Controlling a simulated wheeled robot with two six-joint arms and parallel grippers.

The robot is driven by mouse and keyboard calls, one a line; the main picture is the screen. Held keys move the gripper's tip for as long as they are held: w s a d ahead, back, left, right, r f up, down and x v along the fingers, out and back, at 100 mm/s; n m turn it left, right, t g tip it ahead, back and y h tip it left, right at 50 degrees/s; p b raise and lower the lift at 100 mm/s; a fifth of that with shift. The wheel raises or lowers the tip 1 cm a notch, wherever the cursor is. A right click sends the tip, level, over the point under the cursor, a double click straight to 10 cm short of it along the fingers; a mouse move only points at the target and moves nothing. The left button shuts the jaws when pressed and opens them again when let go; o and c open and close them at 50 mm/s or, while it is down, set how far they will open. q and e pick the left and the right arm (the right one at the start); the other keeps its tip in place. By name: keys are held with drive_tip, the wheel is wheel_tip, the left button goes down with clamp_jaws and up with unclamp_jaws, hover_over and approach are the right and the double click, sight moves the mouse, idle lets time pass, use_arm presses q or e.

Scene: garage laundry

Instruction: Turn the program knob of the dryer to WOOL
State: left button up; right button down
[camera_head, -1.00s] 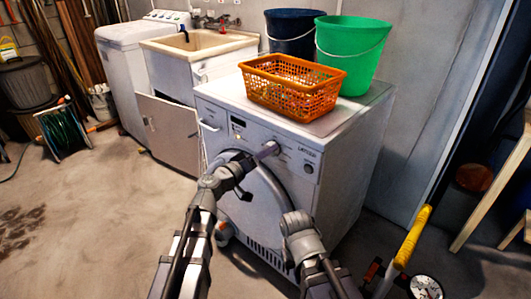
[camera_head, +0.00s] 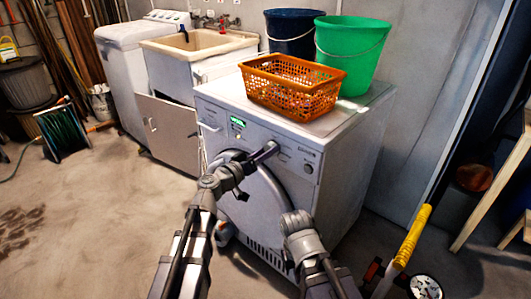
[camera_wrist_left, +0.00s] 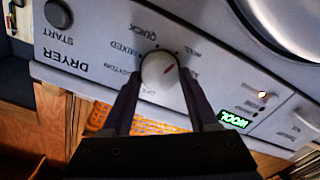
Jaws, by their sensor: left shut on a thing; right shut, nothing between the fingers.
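The white dryer (camera_head: 340,185) stands in front of me, its control panel facing me. In the left wrist view its round program knob (camera_wrist_left: 159,70) sits between the fingers of my left gripper (camera_wrist_left: 158,80), which is shut on it. In the head view my left gripper (camera_head: 268,150) reaches the panel and hides the knob. My right gripper (camera_head: 291,222) is shut and empty, low before the dryer door.
A yellow-handled pump (camera_head: 412,236) stands at right. The floor at left is open.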

use_arm(q)
drive_tip(key=o, duration=1.4)
drive_tip(key=shift+c, duration=0.2)
drive_tip(key=v, duration=0.7)
drive_tip(key=shift+s+a, duration=0.25)
drive_tip(key=shift+s, duration=0.1)
